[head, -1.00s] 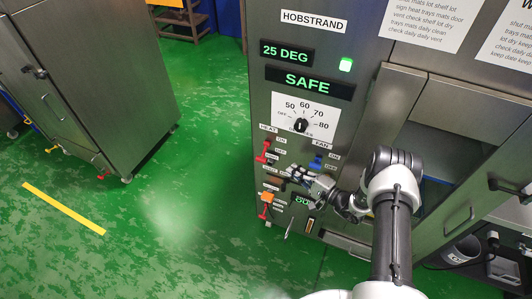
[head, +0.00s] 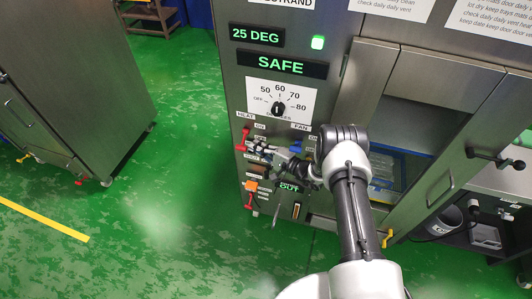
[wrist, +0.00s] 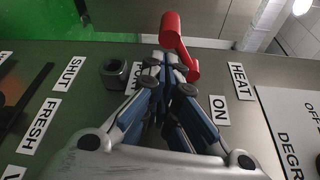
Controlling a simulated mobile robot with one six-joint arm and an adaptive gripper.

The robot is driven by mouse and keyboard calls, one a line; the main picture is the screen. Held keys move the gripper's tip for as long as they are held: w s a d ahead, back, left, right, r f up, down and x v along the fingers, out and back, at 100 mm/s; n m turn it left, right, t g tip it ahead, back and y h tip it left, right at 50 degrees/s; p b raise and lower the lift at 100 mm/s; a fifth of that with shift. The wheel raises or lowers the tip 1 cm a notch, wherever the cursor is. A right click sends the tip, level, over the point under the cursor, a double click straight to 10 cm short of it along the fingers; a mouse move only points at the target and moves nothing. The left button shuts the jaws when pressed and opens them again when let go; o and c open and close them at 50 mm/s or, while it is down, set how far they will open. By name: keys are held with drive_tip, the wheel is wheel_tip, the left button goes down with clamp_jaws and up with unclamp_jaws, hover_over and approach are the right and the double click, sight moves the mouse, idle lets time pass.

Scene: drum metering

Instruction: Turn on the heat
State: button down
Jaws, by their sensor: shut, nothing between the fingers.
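The red heat lever (head: 239,147) is on the left of the oven's control panel, under the HEAT label (head: 246,115). In the wrist view the red lever (wrist: 178,45) stands out from the panel just beyond my fingertips. My gripper (head: 256,148) is shut and empty, right beside the lever; in the wrist view my gripper (wrist: 172,66) overlaps the lever's base. I cannot tell whether they touch. The ON label (wrist: 219,110) shows beside the fingers, and another label is mostly hidden behind them. The lever's exact setting is unclear.
Displays read 25 DEG (head: 257,36) and SAFE (head: 279,65), and a green lamp (head: 318,42) is lit. A dial (head: 278,109) is above the levers. A blue fan lever (head: 296,146) is to the right. An orange-topped control (head: 251,185) and another red lever (head: 248,200) are below.

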drive_tip(key=shift+w+a, duration=0.25)
drive_tip(key=shift+a, duration=0.1)
drive_tip(key=shift+s+a+r, duration=0.15)
drive_tip(key=shift+s+r, duration=0.2)
drive_tip(key=shift+s, duration=0.1)
drive_tip(key=v, duration=1.2)
